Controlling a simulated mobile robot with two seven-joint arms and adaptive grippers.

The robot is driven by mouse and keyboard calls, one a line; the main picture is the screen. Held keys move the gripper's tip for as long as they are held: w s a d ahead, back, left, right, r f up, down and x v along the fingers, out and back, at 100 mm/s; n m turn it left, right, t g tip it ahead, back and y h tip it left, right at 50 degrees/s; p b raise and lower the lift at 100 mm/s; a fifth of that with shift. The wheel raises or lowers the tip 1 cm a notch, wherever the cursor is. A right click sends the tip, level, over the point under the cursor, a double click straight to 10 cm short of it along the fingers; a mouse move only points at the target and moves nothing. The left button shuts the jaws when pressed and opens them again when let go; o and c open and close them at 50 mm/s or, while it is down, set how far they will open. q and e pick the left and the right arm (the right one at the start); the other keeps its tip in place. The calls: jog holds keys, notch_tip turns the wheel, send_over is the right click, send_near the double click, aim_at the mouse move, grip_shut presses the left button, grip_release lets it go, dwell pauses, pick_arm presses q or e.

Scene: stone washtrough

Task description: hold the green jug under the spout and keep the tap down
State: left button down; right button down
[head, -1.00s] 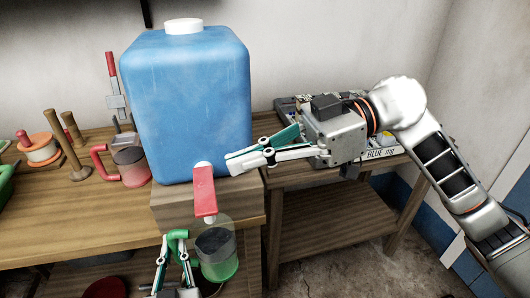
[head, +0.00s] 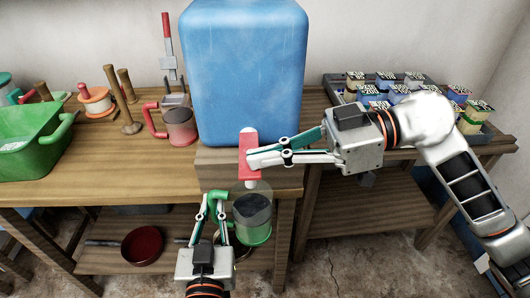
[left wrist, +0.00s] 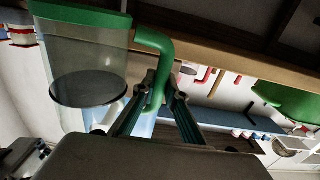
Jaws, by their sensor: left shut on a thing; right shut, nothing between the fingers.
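The clear jug with a green base and handle (head: 253,232) is below the white spout (head: 251,185) at the front of the blue water tank (head: 245,75). My left gripper (head: 215,203) is shut on its green handle, which shows in the left wrist view (left wrist: 162,75). A dark round surface shows inside the jug; I cannot tell what it is. The red tap lever (head: 246,145) points toward me. My right gripper (head: 250,160) is shut and empty, with its fingertips over or against the lever. I cannot tell whether the lever is pressed down. No water stream is distinguishable.
The tank stands on a wooden block (head: 215,158) on the wooden bench (head: 95,165). A red-handled mug (head: 181,127), wooden pegs (head: 128,105) and a green basin (head: 30,140) are to the left. A tray of labelled blocks (head: 480,130) is at right. A red pan (head: 142,246) lies on the low shelf.

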jog(key=shift+s+f+n+t, duration=0.2)
jog(key=shift+f+n+t, duration=0.2)
jog(key=shift+f+n, duration=0.75)
jog(key=shift+f, duration=0.1)
dwell(5.1)
jog(key=shift+s+r, duration=0.1)
jog(key=shift+r, duration=0.45)
jog(key=s+d+r, duration=0.1)
jog(key=d+r, duration=0.4)
jog(key=d, duration=0.4)
jog(key=shift+s+d+r, duration=0.15)
jog(key=shift+d, duration=0.2)
